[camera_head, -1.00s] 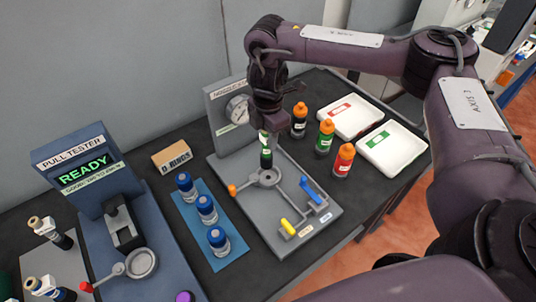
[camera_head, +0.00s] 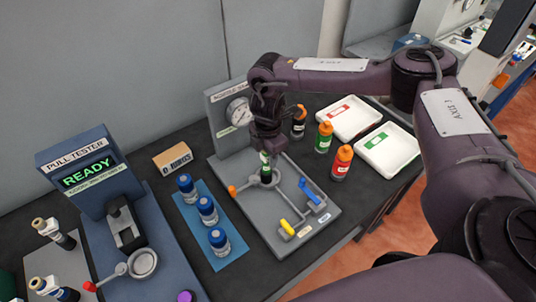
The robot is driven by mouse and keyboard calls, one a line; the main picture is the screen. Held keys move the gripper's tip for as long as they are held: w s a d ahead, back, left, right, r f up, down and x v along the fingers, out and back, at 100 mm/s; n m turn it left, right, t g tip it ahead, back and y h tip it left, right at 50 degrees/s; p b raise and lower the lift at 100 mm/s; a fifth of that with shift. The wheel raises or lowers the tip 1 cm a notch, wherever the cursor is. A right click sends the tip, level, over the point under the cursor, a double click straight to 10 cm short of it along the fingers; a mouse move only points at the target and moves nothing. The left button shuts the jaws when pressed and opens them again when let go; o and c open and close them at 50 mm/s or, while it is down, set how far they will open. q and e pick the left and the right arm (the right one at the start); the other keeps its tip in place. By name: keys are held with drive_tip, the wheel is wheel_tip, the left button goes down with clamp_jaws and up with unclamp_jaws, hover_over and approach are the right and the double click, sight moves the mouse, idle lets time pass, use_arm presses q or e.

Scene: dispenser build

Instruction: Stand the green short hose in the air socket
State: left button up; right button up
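My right gripper (camera_head: 266,151) points down over the grey fixture and is shut on the green short hose (camera_head: 265,164). The hose is upright, with a green and white upper part and a dark lower part. Its lower end meets the round grey socket (camera_head: 254,181) in the middle of the fixture. I cannot tell how deep it sits, as the hose hides the socket's opening. The gripper hides the hose's top. My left gripper is not in view.
A gauge panel (camera_head: 228,112) stands behind the socket. An orange knob (camera_head: 232,190), a yellow lever (camera_head: 287,227) and a blue lever (camera_head: 309,190) surround it. Orange-capped bottles (camera_head: 342,163) and white trays (camera_head: 388,151) are right; blue-capped vials (camera_head: 207,210) and the pull tester (camera_head: 80,172) left.

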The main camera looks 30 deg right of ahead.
drive_tip(key=o, duration=0.3)
drive_tip(key=shift+r, duration=0.4)
wheel_tip(320, 180, up, 5)
drive_tip(key=shift+w+f+b, duration=0.1)
drive_tip(key=shift+b, duration=0.7)
wheel_tip(320, 180, up, 7)
drive_tip(key=shift+f+p, duration=0.15)
drive_tip(key=shift+p, duration=0.45)
